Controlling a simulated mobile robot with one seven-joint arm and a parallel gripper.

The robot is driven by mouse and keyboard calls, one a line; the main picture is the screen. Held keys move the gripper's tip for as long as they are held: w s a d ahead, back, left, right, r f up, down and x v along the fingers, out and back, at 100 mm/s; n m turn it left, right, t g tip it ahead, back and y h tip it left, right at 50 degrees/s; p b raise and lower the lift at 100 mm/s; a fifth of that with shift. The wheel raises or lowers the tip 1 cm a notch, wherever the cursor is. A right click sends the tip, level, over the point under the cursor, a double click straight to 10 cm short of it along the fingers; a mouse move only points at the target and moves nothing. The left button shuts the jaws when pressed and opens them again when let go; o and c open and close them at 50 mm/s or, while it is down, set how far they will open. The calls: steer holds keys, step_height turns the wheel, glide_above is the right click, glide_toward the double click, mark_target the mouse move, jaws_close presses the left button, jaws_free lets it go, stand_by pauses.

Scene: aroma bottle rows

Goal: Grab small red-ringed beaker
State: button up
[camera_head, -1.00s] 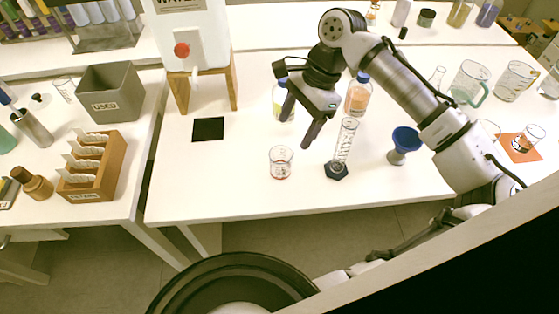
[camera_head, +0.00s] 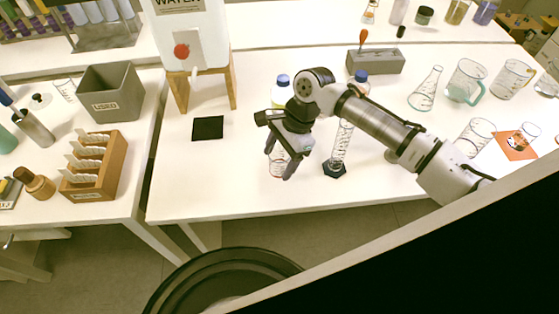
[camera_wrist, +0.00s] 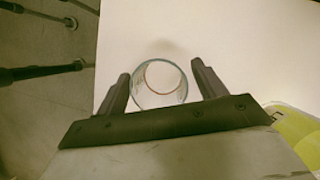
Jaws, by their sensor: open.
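The small clear beaker (camera_head: 275,172) with a red ring near its base stands upright on the table, partly hidden by my gripper (camera_head: 279,166) in the head view. In the wrist view I look down into the round beaker (camera_wrist: 160,102), and a red ring shows inside its rim. My gripper (camera_wrist: 161,70) is open, with one dark finger on each side of the beaker. A narrow gap seems to show at each side; I cannot tell whether either finger touches the glass.
A graduated cylinder (camera_head: 341,148) on a dark base stands close to the right of my gripper. A capped bottle (camera_head: 282,94) stands behind. A black square mat (camera_head: 208,128) lies to the left. The table's front strip is clear.

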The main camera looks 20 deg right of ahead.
steer(key=c, duration=1.1)
steer(key=shift+o, duration=0.2)
steer(key=shift+r, duration=0.15)
